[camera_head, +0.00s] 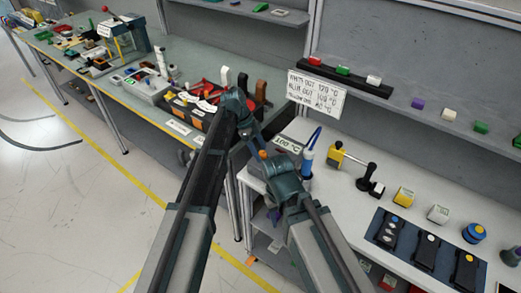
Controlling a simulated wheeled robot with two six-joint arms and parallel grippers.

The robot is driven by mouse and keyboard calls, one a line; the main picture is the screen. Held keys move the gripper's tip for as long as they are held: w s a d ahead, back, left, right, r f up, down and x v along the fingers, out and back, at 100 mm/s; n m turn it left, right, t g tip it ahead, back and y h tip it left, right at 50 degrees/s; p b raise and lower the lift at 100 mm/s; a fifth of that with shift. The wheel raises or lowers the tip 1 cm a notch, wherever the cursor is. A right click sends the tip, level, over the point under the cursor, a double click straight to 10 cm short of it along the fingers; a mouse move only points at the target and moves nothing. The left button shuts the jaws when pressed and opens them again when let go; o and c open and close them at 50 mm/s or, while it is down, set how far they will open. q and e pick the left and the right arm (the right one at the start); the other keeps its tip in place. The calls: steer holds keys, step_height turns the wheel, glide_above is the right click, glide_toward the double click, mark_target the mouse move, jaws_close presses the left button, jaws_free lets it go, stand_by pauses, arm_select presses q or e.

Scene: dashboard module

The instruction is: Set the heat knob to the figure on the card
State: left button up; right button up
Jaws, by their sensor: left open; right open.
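A small card reading 100 °C (287,145) stands at the near left end of the white bench. A larger white sign (317,92) with several lines of temperatures hangs above it. A blue pen-shaped tool (308,152) stands upright beside the card. My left gripper (251,128) is open, in front of the gap between the two benches. My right gripper (266,158) is open, just below it and left of the card. A small orange piece (262,154) shows at the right gripper; I cannot tell whether it is the heat knob. No knob scale is readable.
The white bench (345,205) holds a yellow-and-black device (352,165), a yellow block (404,197), a white block (438,214) and a dark panel (427,250). The green-topped bench (185,60) at left is crowded. A shelf (420,100) with coloured blocks runs behind.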

arm_select(q)
steer(key=p+v, duration=1.1)
steer(key=v, duration=0.1)
steer(key=shift+r, duration=0.25)
steer(key=s+f+n+y+b, duration=0.3)
steer(key=s+n, duration=0.5)
steer(key=s, duration=0.6)
steer(key=s+f+n+y+b, duration=0.2)
steer(key=s+f+n+b, duration=0.4)
steer(key=s, duration=0.8)
steer(key=f+n, duration=0.1)
steer(key=n, duration=0.1)
steer(key=shift+s+a+n+t+y, duration=0.15)
steer(key=shift+a+n+t+y, duration=0.05)
steer(key=shift+n+t+y, duration=0.2)
steer(key=shift+f, duration=0.15)
